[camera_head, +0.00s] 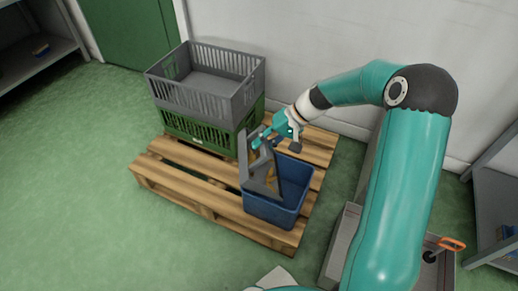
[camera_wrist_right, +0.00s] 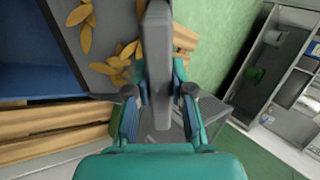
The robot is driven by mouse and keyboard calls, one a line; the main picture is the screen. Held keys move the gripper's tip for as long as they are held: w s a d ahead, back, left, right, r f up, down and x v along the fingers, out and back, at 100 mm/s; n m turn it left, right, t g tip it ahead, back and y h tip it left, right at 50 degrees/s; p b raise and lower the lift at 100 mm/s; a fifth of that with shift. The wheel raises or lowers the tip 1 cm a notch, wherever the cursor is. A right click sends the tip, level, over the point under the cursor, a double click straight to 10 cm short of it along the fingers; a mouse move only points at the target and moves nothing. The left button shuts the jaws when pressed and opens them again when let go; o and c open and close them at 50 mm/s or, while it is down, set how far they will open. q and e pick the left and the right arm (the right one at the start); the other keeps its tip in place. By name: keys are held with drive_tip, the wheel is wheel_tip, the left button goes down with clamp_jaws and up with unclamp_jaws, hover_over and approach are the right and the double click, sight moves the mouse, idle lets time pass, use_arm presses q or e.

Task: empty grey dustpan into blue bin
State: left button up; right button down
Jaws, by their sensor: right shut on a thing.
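The blue bin (camera_head: 270,212) stands on the wooden pallet, and its wall fills the left of the right wrist view (camera_wrist_right: 38,72). My right gripper (camera_head: 263,138) is above the bin's back left side, shut on the handle of the grey dustpan (camera_head: 246,172). In the right wrist view the grey handle (camera_wrist_right: 158,75) runs between the fingers (camera_wrist_right: 158,103). Several yellow-brown leaves (camera_wrist_right: 118,66) lie on the pan there. In the head view the pan is steeply tilted at the bin's left rim; whether it touches is unclear. My left gripper is not in view.
A grey crate (camera_head: 240,98) sits on a green crate (camera_head: 192,135) at the pallet's back left. The pallet (camera_head: 180,187) has bare slats left of the bin. Shelves stand at the far left (camera_head: 40,58) and right (camera_head: 490,205). The green floor at left is clear.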

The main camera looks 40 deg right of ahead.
drive_tip(key=shift+s+d+r+t+y+b, duration=0.15)
drive_tip(key=shift+s+d+t+y+b, duration=0.15)
drive_tip(key=shift+d+b, duration=0.3)
drive_tip(key=shift+s+d+r+t+y+b, duration=0.15)
drive_tip(key=shift+s+d+y+b, duration=0.3)
drive_tip(key=shift+d+b, duration=0.2)
drive_tip(key=shift+s+d+r+t+y+b, duration=0.15)
drive_tip(key=shift+s+d+t+y+b, duration=0.15)
drive_tip(key=shift+d+b, duration=0.3)
drive_tip(key=shift+a, duration=0.1)
idle(0.6)
